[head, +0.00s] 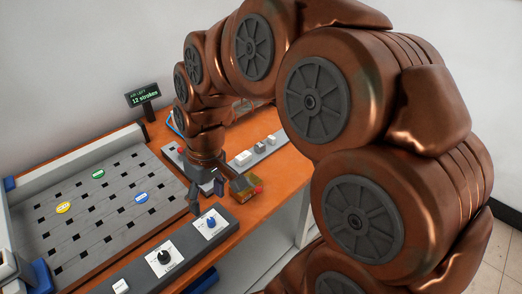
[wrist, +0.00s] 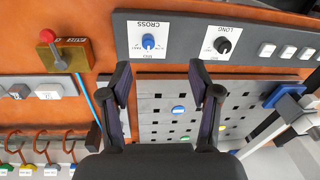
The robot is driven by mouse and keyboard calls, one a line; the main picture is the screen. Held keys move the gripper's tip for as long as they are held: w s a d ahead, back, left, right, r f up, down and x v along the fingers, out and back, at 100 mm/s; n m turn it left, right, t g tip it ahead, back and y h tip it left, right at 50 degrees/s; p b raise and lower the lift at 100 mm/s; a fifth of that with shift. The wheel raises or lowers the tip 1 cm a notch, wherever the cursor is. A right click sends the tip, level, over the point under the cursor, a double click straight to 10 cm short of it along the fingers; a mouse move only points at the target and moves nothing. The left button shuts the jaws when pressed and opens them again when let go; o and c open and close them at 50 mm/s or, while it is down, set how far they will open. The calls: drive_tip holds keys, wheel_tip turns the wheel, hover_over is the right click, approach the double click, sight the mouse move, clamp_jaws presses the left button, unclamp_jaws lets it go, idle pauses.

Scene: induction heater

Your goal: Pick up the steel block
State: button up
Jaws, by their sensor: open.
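My gripper (head: 206,190) is open and empty, pointing down above the orange bench between the slotted plate and the brass box. In the wrist view my gripper (wrist: 160,75) has its two dark fingers apart, over the edge between the control panel and the plate. I cannot tell for sure which thing is the steel block. A small grey block (head: 259,147) sits between two whitish blocks on a dark strip behind my gripper. It seems to show at the wrist view's left edge too, as a grey block (wrist: 19,91).
The slotted plate (head: 85,222) holds coloured discs. The brass box (wrist: 75,53) with a red-knobbed lever stands close by. The control panel (head: 150,267) with dials lies in front. A display (head: 142,97) stands behind. A blue hose (wrist: 88,93) crosses the bench.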

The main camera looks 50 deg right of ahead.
drive_tip(key=w+d+f+t, duration=0.1)
drive_tip(key=w+d, duration=0.5)
drive_tip(key=m+t+h+b, duration=0.1)
drive_tip(key=t+b, duration=0.2)
approach(261, 145)
drive_tip(key=f, duration=0.2)
drive_tip(key=shift+w+a+f, duration=0.1)
drive_tip(key=shift+w+a, duration=0.15)
drive_tip(key=shift+w, duration=0.2)
drive_tip(key=shift+p+x, duration=1.15)
drive_tip(key=shift+x, duration=2.45)
drive_tip(key=shift+d, duration=0.2)
drive_tip(key=shift+c, duration=0.4)
clamp_jaws()
